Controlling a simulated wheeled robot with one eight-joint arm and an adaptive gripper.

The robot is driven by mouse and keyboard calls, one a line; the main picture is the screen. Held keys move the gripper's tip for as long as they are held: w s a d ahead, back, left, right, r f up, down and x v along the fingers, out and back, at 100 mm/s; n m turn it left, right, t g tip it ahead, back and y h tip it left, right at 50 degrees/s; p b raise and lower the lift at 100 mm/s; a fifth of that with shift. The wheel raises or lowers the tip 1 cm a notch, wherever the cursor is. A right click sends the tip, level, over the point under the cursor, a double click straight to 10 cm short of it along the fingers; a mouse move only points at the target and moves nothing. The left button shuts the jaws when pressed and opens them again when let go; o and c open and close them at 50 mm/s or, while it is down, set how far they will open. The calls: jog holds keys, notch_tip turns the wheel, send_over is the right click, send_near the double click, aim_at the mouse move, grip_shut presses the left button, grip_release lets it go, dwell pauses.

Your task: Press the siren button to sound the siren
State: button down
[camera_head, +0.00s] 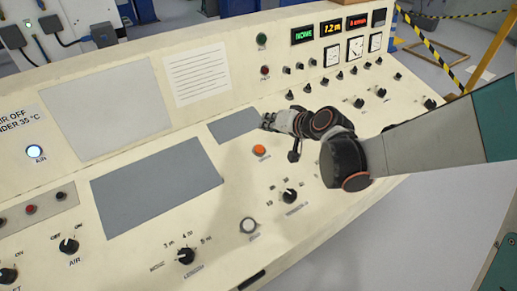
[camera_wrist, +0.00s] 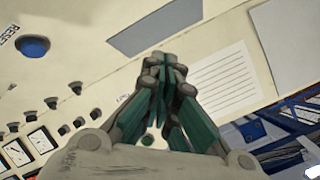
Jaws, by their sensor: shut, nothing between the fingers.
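My gripper (camera_head: 267,121) is shut and empty above the sloped control panel, its tips over the right end of a small grey plate (camera_head: 230,127). In the wrist view the closed fingers (camera_wrist: 165,70) fill the middle. I cannot read which button is labelled siren. An orange button (camera_head: 259,150) is just below the fingertips in the head view, apart from them. A white button (camera_head: 248,225) is nearer the front. The wrist view also shows a blue button (camera_wrist: 33,46) marked RESET at upper left. My gripper and arm hide part of the panel.
Several black knobs (camera_head: 289,195) stand up from the panel. Lit displays (camera_head: 331,28) and dial gauges (camera_head: 355,47) are at the back right. A green button (camera_head: 262,39) and a red one (camera_head: 265,71) are on the upright back face, beside a lined paper (camera_head: 197,74).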

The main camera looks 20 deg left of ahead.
aim_at(264, 150)
jog(key=shift+w+a+f+b, duration=0.25)
jog(key=shift+f+b, duration=0.8)
jog(key=shift+f, duration=0.35)
jog(key=shift+w+a+f+b, duration=0.25)
jog(key=shift+f+b, duration=0.8)
jog(key=shift+f, duration=0.4)
jog(key=shift+w+a+f+b, duration=0.15)
jog(key=shift+a+f+b, duration=0.1)
jog(key=shift+f+b, duration=1)
jog(key=shift+f, duration=0.25)
jog(key=shift+f, duration=0.35)
jog(key=shift+w+a+f+b, duration=0.1)
jog(key=shift+f+b, duration=0.35)
jog(key=shift+b, duration=0.2)
jog(key=shift+r, duration=0.15)
jog(key=shift+r+p, duration=0.6)
jog(key=shift+r, duration=0.15)
